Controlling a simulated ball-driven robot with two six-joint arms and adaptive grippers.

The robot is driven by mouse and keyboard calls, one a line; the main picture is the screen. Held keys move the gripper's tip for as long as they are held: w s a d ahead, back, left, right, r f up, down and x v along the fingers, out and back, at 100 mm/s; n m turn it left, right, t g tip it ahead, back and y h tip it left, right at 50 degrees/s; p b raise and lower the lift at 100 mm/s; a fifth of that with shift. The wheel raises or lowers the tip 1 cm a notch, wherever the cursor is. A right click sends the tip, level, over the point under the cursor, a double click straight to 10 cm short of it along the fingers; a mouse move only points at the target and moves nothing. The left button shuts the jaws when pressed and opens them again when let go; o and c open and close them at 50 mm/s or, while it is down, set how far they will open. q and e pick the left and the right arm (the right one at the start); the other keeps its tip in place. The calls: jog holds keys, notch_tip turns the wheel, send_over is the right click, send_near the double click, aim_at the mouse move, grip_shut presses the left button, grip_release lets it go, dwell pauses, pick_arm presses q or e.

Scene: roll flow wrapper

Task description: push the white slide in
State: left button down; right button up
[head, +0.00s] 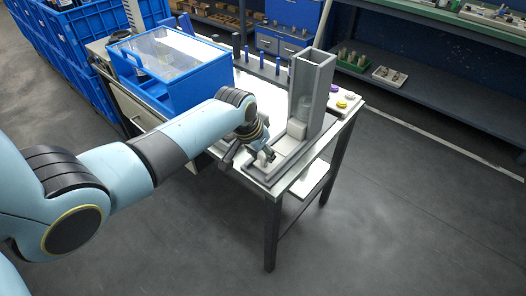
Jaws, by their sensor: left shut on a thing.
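My left gripper (262,157) comes in from the left and is shut on a small light-coloured part at the near end of a grey channel (262,181), which looks like the handle of the white slide. The white slide's block (297,129) shows in the channel, close to the foot of a tall, open-topped grey tower (314,84). Something pale shows low inside the tower. The gripper and wrist hide part of the channel and of the slide between the handle and the block. My right gripper is not in view.
A blue box with a clear lid (185,60) stands on the table left of the tower. Several blue posts (262,60) line the table's back. Yellow and purple buttons (341,103) sit right of the tower. Floor is free at front and right.

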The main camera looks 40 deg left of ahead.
pick_arm(q)
jog(key=b, duration=0.5)
send_over(285, 146)
jog(key=shift+s+f, duration=0.2)
jog(key=shift+w+r, duration=0.15)
jog(key=shift+r, duration=0.15)
jog(key=c, duration=1.3)
grip_release()
jog(key=shift+w, duration=0.1)
jog(key=o, duration=0.3)
jog(key=shift+w, duration=0.1)
jog(key=shift+o, duration=0.2)
jog(key=v, duration=1.2)
